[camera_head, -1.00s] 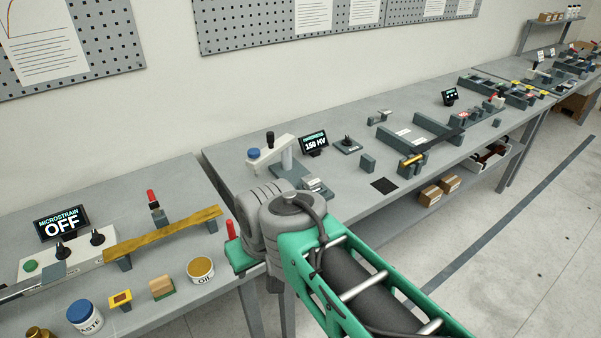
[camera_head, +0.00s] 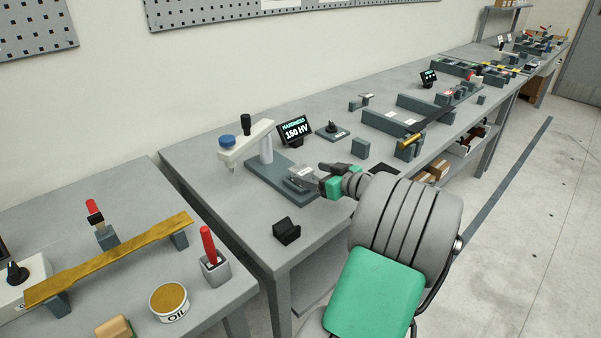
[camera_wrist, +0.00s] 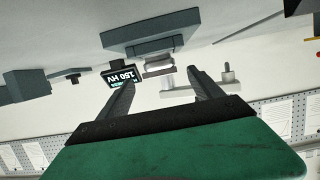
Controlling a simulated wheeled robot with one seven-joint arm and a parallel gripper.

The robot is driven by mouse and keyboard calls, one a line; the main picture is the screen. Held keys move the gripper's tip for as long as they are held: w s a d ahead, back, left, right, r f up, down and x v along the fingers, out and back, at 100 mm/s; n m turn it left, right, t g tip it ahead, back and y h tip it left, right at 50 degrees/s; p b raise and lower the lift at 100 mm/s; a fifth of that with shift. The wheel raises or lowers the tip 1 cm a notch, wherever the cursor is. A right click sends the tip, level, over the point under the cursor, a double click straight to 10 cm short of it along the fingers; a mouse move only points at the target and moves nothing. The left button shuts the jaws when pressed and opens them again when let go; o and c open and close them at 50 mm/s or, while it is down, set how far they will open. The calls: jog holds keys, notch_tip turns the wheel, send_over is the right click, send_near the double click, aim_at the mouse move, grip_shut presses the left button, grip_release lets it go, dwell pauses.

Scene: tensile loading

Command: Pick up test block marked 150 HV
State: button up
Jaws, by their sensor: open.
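The hardness display (camera_head: 295,131) reads 150 HV and stands behind the tester; it also shows upside down in the wrist view (camera_wrist: 121,78). A small light grey block (camera_head: 301,171) sits on the stand at the front of the hardness tester's base plate (camera_head: 262,176). It appears to be the test block, but its own marking is too small to read. In the wrist view the block (camera_wrist: 158,66) lies ahead, between the lines of the two fingers. My gripper (camera_head: 314,178) is open and close to the block; the fingers partly overlap the stand, so contact is unclear.
The tester's white arm and column (camera_head: 266,145) rise left of the block. A black holder (camera_head: 285,231) stands near the front edge. An oil tin (camera_head: 169,302) is on the left bench.

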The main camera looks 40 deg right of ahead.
aim_at(303, 171)
jog(key=x, duration=0.5)
jog(key=shift+w+a+r+p, duration=0.1)
jog(key=shift+w+a+p, duration=0.1)
jog(key=shift+w+p, duration=0.1)
jog(key=shift+s, duration=0.1)
grip_shut()
